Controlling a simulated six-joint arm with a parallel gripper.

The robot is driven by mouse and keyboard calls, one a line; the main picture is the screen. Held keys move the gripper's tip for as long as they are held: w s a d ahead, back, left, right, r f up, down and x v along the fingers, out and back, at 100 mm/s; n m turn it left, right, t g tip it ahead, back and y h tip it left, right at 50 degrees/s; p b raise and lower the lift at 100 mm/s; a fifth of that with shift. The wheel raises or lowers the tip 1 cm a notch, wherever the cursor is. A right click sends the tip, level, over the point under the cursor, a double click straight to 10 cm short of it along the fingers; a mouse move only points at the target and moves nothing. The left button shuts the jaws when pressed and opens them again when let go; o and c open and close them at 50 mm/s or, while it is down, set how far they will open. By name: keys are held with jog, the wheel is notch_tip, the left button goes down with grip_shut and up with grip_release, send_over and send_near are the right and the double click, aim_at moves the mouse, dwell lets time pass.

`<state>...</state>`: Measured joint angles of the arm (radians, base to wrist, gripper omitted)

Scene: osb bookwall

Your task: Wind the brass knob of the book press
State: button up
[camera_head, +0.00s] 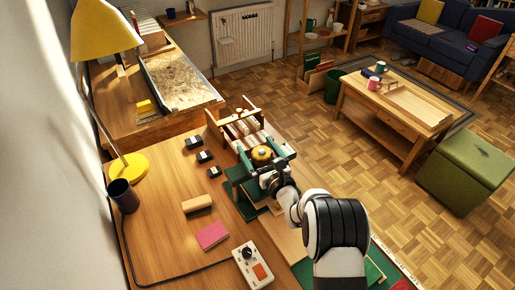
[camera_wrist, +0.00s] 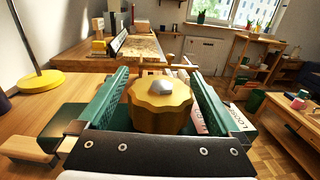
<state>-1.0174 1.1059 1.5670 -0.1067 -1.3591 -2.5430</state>
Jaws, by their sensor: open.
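The brass knob (camera_wrist: 160,106) is a round, scalloped yellow-gold disc with a grey hex piece on top. In the wrist view it sits between the two green fingers of my gripper (camera_wrist: 160,98), which stand apart on either side of it. The left finger is close to the knob's edge; I cannot tell whether either touches. In the head view the knob (camera_head: 262,153) shows at the top of the green book press (camera_head: 236,177), with my gripper (camera_head: 263,158) around it. My arm hides part of the press.
A wooden rack of books (camera_head: 240,125) stands just behind the press. Small black-and-white blocks (camera_head: 205,156), a wooden block (camera_head: 198,204), a pink pad (camera_head: 212,235) and a control box (camera_head: 252,264) lie to the left. A yellow lamp (camera_head: 128,167) stands at the far left.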

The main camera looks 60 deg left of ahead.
jog(key=c, duration=1.4)
jog(key=shift+w+m+t, duration=0.1)
jog(key=shift+m+t, duration=0.6)
jog(key=shift+t, duration=0.4)
jog(key=shift+w+d+m+t+h, duration=0.15)
jog(key=shift+m+t+h, duration=0.25)
jog(key=shift+t, duration=0.3)
jog(key=shift+w+m+t+h, duration=0.15)
jog(key=shift+m+t+h, duration=0.15)
jog(key=shift+m+t, duration=0.3)
jog(key=o, duration=1.4)
jog(key=v, duration=1.5)
jog(key=shift+s+d, duration=0.2)
jog(key=shift+d, duration=0.2)
